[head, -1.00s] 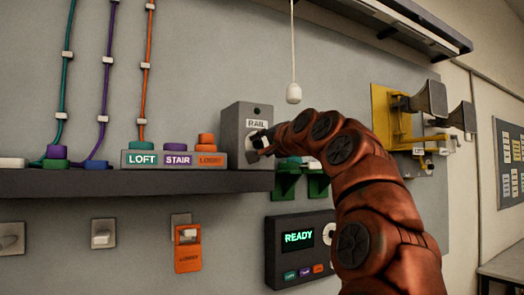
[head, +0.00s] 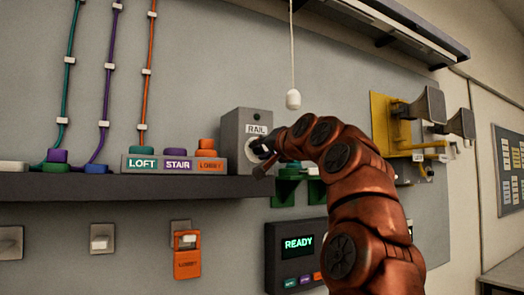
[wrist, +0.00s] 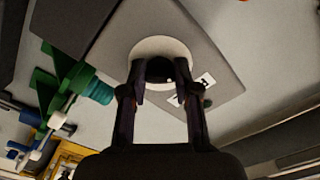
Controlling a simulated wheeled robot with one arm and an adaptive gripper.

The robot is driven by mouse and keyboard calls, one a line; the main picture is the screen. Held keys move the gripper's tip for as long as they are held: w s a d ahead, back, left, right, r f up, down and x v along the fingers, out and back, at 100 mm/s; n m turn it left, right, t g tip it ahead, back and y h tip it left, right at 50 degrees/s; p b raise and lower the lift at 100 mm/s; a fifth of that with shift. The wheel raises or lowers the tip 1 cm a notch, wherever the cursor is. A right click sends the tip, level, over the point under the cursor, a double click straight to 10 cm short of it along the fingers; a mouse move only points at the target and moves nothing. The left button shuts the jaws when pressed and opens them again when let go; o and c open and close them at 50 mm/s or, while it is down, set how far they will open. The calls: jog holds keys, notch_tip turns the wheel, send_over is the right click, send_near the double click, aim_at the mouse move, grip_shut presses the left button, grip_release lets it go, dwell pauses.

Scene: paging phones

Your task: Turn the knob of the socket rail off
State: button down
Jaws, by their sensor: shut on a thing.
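The socket rail's control is a grey box labelled RAIL (head: 233,138) at the right end of the dark shelf. A pale round dial plate is on its front and shows in the wrist view (wrist: 150,46). The dark knob (wrist: 159,70) at the plate's middle sits between my fingertips. My gripper (head: 264,152) is shut on the knob; in the wrist view both fingers (wrist: 160,92) flank it. The fingers and arm hide much of the knob in the head view, so its pointing direction cannot be told. The small lamp atop the box front looks dark.
LOFT, STAIR and LOBBY plugs stand on a labelled strip (head: 175,163) left of the box. A pull cord (head: 293,98) hangs above my arm. Green brackets (head: 285,189) and a READY panel (head: 297,245) are below. Yellow horn gear (head: 390,125) is at right.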

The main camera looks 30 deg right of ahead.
jog(key=c, duration=0.8)
grip_release()
jog(key=shift+c, duration=0.2)
jog(key=shift+s, duration=0.15)
jog(key=shift+s, duration=0.5)
jog(key=s+a, duration=0.1)
jog(key=s, duration=0.9)
jog(key=shift+s, duration=0.3)
